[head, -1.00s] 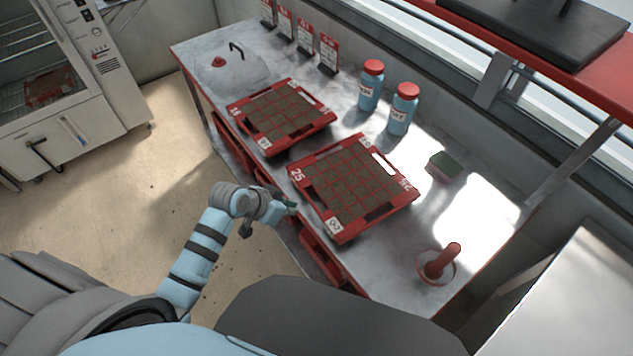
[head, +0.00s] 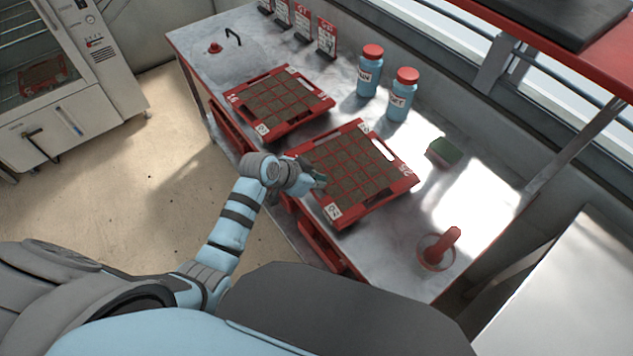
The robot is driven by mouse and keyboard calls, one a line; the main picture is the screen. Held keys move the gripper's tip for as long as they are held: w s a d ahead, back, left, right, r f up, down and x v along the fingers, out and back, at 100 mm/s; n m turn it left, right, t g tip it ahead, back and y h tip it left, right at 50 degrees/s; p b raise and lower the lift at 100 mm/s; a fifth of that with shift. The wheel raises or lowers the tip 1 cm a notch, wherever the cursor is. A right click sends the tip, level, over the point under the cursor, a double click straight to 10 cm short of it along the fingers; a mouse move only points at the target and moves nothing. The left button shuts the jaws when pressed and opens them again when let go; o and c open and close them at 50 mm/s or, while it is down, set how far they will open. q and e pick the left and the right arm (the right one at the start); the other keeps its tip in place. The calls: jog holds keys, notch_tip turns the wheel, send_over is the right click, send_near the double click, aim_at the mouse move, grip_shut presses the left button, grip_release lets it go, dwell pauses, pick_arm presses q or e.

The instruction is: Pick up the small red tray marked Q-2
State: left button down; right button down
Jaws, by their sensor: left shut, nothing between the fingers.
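Two red trays with brown-filled cells lie on the metal table. The smaller tray (head: 310,119) is farther left; its white corner tag is too small to read surely. The larger tray (head: 385,207) lies nearer and to the right, with a white tag at its front corner, also not surely readable. My left gripper (head: 319,183) is shut and empty at the left edge of the larger tray, partly covering that edge. I cannot tell whether it touches the tray. My right gripper is not in view.
Two blue bottles with red caps (head: 370,72) (head: 402,95) stand behind the trays. A green-topped block (head: 443,152) and a red-handled tool in a dish (head: 438,247) are at the right. Several sign cards (head: 326,38) stand at the back. Another red tray (head: 43,76) is inside the cabinet at left.

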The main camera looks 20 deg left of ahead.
pick_arm(q)
jog(key=shift+s+a+r+p, duration=0.1)
jog(key=shift+s+a+p, duration=0.1)
jog(key=shift+p, duration=0.1)
jog(key=s+a+p, duration=0.3)
jog(key=s, duration=0.2)
jog(key=shift+s+a+p, duration=0.15)
jog(key=shift+a+p, duration=0.1)
jog(key=shift+p, duration=0.1)
